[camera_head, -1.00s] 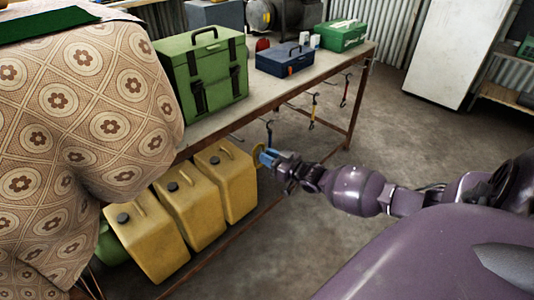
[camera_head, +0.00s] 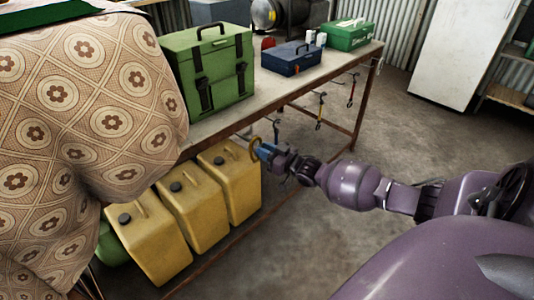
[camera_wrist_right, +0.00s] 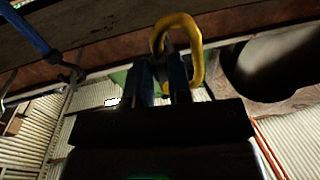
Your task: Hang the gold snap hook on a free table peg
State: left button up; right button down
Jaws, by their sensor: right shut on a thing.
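The gold snap hook (camera_head: 255,149) is at the tip of my right gripper (camera_head: 265,152), in front of the table's (camera_head: 205,128) front edge and above the yellow cans. In the right wrist view the gold hook (camera_wrist_right: 197,52) rises as a loop from between the two dark fingers of my right gripper (camera_wrist_right: 160,75), which is shut on it. The loop overlaps the table's underside edge in that view; I cannot tell whether it touches a peg. My left gripper is not in view.
Yellow cans (camera_head: 228,185) stand below the table. A green case (camera_head: 212,75), a blue toolbox (camera_head: 292,58) and a green box (camera_head: 348,36) stand on top. A patterned cloth (camera_head: 90,110) fills the left. In the right wrist view, a blue item (camera_wrist_right: 35,30) hangs at upper left.

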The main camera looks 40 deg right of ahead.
jog(key=shift+w+f+b, duration=0.2)
jog(key=shift+w+b, duration=0.2)
jog(key=shift+w, duration=0.45)
jog(key=w+b, duration=0.1)
jog(key=w+f, duration=0.1)
jog(key=shift+w+a+f+b, duration=0.15)
jog(key=shift+w+a+b, duration=0.05)
jog(key=shift+w+b, duration=0.2)
dwell(0.4)
jog(key=c, duration=1)
grip_release()
jog(key=shift+o, duration=0.2)
